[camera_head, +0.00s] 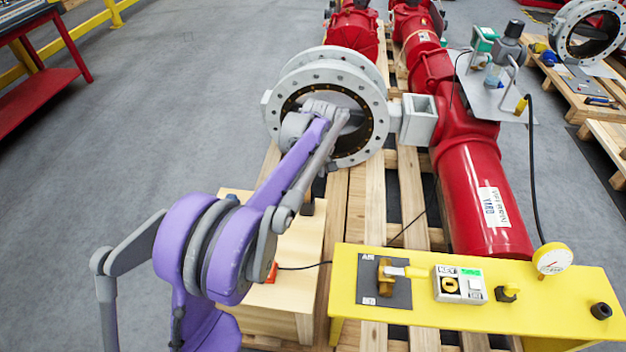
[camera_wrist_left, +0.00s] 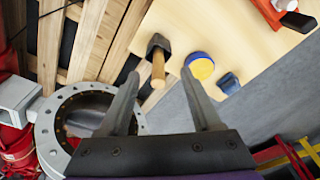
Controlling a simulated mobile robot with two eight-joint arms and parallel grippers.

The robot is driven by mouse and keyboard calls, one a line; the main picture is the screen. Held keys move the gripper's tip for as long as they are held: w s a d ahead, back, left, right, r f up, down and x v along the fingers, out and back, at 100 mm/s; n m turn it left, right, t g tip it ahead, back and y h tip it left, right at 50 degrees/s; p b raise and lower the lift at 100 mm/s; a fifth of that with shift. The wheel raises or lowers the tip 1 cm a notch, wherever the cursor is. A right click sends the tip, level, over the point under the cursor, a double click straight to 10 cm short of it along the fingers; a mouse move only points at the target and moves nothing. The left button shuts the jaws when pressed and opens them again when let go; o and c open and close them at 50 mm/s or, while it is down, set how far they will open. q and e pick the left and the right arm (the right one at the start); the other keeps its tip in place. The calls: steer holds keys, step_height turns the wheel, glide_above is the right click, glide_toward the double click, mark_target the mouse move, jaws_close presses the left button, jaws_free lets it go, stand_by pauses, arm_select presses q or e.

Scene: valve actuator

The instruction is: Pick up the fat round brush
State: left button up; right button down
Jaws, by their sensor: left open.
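A short tool with a dark blocky head and a pale wooden handle, which looks like the fat round brush (camera_wrist_left: 158,62), is at the edge of a light wooden box in the left wrist view. My left gripper (camera_wrist_left: 160,74) is open, with one fingertip on each side of the handle in the picture. I cannot tell the height gap, and I see no contact. In the head view my purple arm hides much of the box top, and I cannot make out the brush clearly there. My right gripper is not in view.
The wooden box (camera_head: 301,280) also holds a round blue-and-yellow item (camera_wrist_left: 201,67), a small blue item (camera_wrist_left: 229,83) and a red tool (camera_wrist_left: 272,14). A grey flanged valve (camera_head: 377,112) stands behind. A yellow bench (camera_head: 540,312) and red cylinder (camera_head: 480,190) are at right.

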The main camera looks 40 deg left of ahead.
mark_target(308, 177)
arm_select(q)
steer(key=shift+w+a+n, duration=0.5)
steer(key=shift+w+a, duration=0.55)
steer(key=shift+a, duration=0.15)
steer(key=f, duration=0.5)
steer(key=shift+w+a+b, duration=0.1)
steer(key=shift+a+b, duration=0.2)
steer(key=shift+a, duration=0.1)
steer(key=shift+a+f+b, duration=0.15)
steer(key=shift+f+b, duration=0.1)
steer(key=shift+f, duration=0.7)
steer(key=shift+a+f+b, duration=0.2)
steer(key=shift+f, duration=0.75)
steer(key=shift+a+f+b, duration=0.15)
steer(key=shift+f+b, duration=0.1)
steer(key=shift+f, duration=0.7)
jaws_close()
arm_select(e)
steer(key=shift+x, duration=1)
